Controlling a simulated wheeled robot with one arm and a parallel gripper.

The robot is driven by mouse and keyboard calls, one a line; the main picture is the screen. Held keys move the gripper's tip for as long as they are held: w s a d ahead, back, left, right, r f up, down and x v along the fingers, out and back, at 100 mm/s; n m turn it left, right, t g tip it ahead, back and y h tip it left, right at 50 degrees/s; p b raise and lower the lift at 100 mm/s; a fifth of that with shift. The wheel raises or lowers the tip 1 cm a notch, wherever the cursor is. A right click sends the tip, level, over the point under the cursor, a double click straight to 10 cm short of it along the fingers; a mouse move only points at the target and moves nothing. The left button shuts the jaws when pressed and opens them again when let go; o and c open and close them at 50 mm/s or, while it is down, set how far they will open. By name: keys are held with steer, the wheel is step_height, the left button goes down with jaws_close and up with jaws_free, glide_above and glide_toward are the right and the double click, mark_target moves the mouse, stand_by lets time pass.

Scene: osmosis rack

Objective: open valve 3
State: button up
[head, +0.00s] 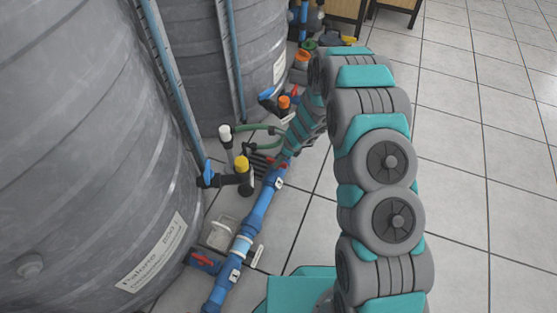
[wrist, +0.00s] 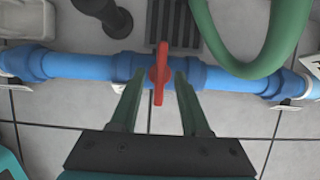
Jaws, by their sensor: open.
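A red valve handle (wrist: 161,68) sits on a blue pipe in the wrist view. It stands crosswise to the pipe, which runs left to right. My gripper (wrist: 157,84) is open, with one finger on each side of the handle and a gap to both. Whether the fingertips reach down to the handle's height is hard to tell. No number is readable at this valve, so I cannot confirm that it is valve 3. In the head view my gripper (head: 281,158) is small and dark over the blue pipe (head: 256,216), and the handle there is mostly hidden.
Another red handle (head: 203,258) lies nearer, left of the pipe. Large grey tanks (head: 85,130) stand along the left. A green hose (wrist: 248,55) loops close to the right finger. A dark grate (wrist: 199,30) lies behind the pipe. The tiled floor (head: 480,180) at right is clear.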

steer(key=shift+w+a+f, duration=0.1)
steer(key=shift+a+f, duration=0.05)
steer(key=shift+f, duration=0.25)
jaws_close()
stand_by(0.4)
